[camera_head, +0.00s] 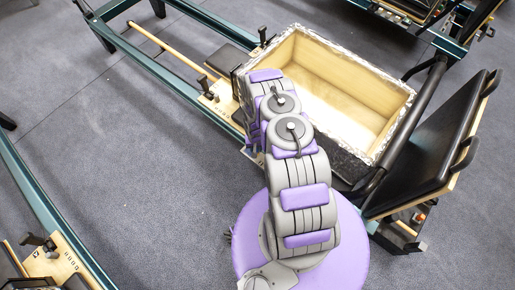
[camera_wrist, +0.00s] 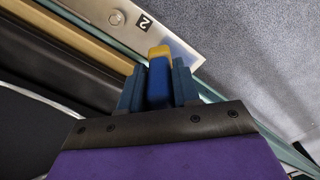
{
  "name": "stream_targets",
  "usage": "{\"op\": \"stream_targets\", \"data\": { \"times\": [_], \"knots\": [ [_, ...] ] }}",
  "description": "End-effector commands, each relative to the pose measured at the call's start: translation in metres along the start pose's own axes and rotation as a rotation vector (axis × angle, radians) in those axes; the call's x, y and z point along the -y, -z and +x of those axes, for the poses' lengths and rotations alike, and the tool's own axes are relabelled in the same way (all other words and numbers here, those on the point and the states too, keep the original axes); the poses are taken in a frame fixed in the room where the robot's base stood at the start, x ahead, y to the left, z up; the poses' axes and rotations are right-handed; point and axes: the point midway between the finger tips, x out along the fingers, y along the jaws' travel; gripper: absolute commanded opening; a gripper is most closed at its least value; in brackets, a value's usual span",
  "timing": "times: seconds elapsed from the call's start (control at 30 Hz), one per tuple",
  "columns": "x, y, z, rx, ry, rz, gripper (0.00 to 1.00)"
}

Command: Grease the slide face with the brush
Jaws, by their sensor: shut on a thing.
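In the wrist view my gripper (camera_wrist: 157,88) is shut on a blue block-shaped thing with a yellow end, seemingly the brush (camera_wrist: 159,72). Its yellow end points away from me, over or against a pale metal plate (camera_wrist: 122,18) marked with a black "2". This plate may be the slide face; I cannot tell for sure. A bluish-violet patch (camera_wrist: 184,50) shows on the plate just beyond the yellow end. I cannot tell whether the brush touches the plate. In the head view my arm hides the gripper and the brush.
An open wooden box (camera_head: 345,85) with a rough grey outside stands beyond my arm. A black padded board (camera_head: 440,145) is tilted at the right. Teal reformer rails (camera_head: 165,75) run along the upper left and lower left. Grey floor (camera_head: 130,140) lies clear between them.

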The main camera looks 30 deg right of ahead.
Motion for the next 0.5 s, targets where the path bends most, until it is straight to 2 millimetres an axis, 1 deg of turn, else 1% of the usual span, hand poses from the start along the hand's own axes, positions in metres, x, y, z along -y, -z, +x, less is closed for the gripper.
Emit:
{"op": "stream_targets", "data": {
  "times": [0.03,0.23,0.33,0.5],
  "knots": [
    [-0.001,0.001,-0.007,0.0,0.001,0.001,0.0],
    [-0.001,0.001,-0.024,-0.001,0.005,0.001,0.0],
    [0.001,0.001,-0.028,-0.002,0.004,0.001,0.0],
    [0.003,0.0,-0.029,-0.003,0.002,-0.002,0.0]
  ]
}}
